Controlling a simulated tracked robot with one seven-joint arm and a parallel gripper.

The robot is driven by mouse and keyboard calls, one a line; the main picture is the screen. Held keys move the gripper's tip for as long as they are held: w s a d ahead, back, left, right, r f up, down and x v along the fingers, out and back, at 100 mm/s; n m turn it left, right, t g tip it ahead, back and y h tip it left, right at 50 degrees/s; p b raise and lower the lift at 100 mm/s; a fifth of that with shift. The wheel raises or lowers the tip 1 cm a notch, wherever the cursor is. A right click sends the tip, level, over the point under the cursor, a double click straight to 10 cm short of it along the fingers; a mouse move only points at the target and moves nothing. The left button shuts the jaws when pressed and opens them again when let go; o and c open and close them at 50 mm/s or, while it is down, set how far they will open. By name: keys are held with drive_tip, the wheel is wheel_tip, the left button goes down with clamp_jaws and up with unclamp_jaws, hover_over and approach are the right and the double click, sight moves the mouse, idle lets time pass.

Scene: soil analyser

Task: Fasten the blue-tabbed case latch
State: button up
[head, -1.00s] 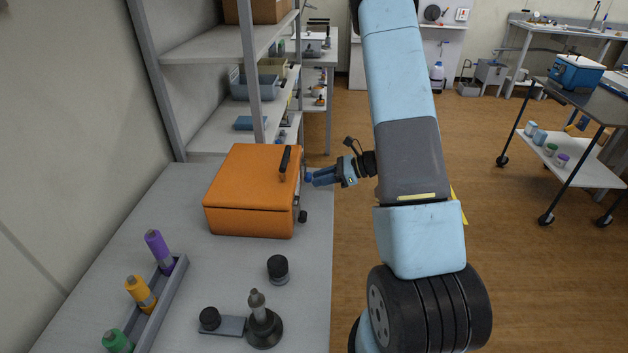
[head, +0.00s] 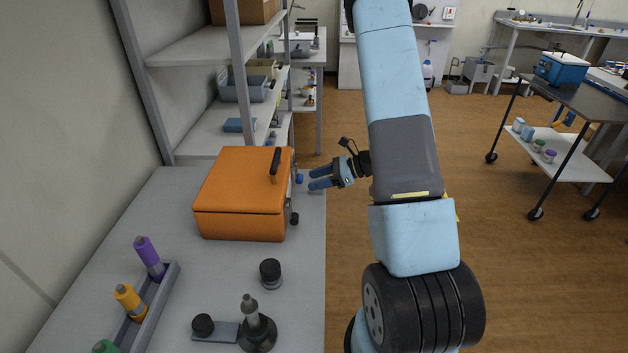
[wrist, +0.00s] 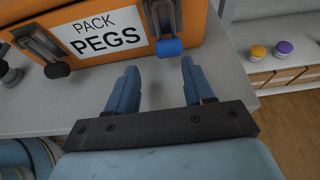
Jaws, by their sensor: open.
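The orange case (head: 240,200) stands on the grey bench with its lid down; its front shows in the wrist view (wrist: 105,55), lettered "PACK PEGS". The blue-tabbed latch (wrist: 163,22) is at the right of that front, its blue tab (wrist: 170,47) at the lower end of a metal loop. The tab also shows small at the case's right side in the head view (head: 299,178). A second latch with a black tab (wrist: 57,69) is at the left. My gripper (head: 321,178) is open and empty, its fingertips (wrist: 159,68) a short gap from the blue tab, touching nothing.
A dark-capped jar (head: 270,273), a stand with a grey cone (head: 257,330) and a rack of coloured bottles (head: 155,305) are on the near bench. Shelves (head: 215,45) stand behind the case. Open floor lies right of the bench.

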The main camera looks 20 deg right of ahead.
drive_tip(key=shift+o, duration=0.7)
drive_tip(key=shift+s+d, duration=0.1)
drive_tip(key=shift+d, duration=0.15)
drive_tip(key=s+d+r, duration=0.1)
drive_tip(key=s+d, duration=0.1)
drive_tip(key=d, duration=0.4)
drive_tip(key=s+d, duration=0.3)
drive_tip(key=d, duration=0.3)
drive_tip(key=shift+d+r, duration=0.3)
drive_tip(key=shift+r, duration=0.1)
idle(0.6)
